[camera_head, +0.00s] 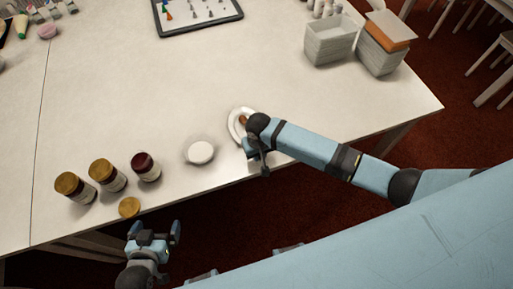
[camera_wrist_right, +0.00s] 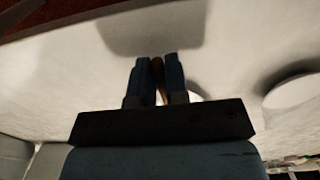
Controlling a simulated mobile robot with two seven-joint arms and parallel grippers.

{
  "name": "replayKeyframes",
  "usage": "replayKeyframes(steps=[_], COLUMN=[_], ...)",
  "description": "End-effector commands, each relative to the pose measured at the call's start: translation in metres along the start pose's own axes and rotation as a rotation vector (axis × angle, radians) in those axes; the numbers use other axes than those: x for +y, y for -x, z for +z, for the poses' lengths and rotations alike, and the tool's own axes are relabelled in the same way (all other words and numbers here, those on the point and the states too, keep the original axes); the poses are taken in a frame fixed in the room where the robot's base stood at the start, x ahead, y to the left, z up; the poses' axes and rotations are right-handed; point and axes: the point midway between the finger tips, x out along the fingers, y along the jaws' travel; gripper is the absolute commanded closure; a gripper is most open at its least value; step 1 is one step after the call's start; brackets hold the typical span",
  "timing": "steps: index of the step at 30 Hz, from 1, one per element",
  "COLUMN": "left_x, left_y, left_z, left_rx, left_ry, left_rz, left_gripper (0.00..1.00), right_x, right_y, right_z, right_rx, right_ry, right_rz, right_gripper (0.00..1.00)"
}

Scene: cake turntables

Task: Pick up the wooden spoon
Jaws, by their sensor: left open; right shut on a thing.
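The wooden spoon (camera_wrist_right: 157,66) shows as a narrow brown strip between the two fingers of my right gripper (camera_wrist_right: 158,75) in the right wrist view. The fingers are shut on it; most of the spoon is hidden. In the head view a small brown part of it (camera_head: 243,119) shows over a white oval dish (camera_head: 234,127), beside my right wrist, which hides the rest. I cannot tell whether the spoon still touches the dish. My left gripper (camera_head: 155,230) is open and empty in front of the table's near edge.
A white round dish (camera_head: 201,152) stands left of the oval dish. Grey boxes (camera_head: 331,41) and a tray of nozzles (camera_head: 199,12) stand at the back. The table's middle is clear.

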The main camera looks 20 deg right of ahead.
Motion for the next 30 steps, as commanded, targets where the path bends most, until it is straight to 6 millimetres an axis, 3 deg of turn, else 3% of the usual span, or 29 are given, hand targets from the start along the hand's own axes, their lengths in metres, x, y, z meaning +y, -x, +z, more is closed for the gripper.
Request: replayKeyframes(steps=[5,8,15,21,30], left_x=[0.0,0.0,0.0,0.0,0.0], left_y=[0.001,0.001,0.001,0.001,0.002], left_z=[0.0,-0.001,-0.001,-0.001,-0.002], left_rx=[-0.001,-0.002,-0.002,-0.002,-0.002], left_ry=[0.0,0.0,0.0,0.0,0.0], left_rz=[0.0,0.0,0.0,0.0,0.0], left_gripper=[0.0,0.0,0.0,0.0,0.0], right_x=[0.0,0.0,0.0,-0.001,0.0], right_y=[0.018,0.04,0.113,0.162,0.196], right_z=[0.0,-0.001,-0.001,-0.001,0.0], right_rx=[0.002,0.003,0.004,0.002,-0.001], right_ry=[0.0,0.0,0.001,0.0,0.0], right_rz=[-0.002,-0.002,-0.002,-0.002,0.0], right_gripper=[1.0,1.0,1.0,1.0,1.0])
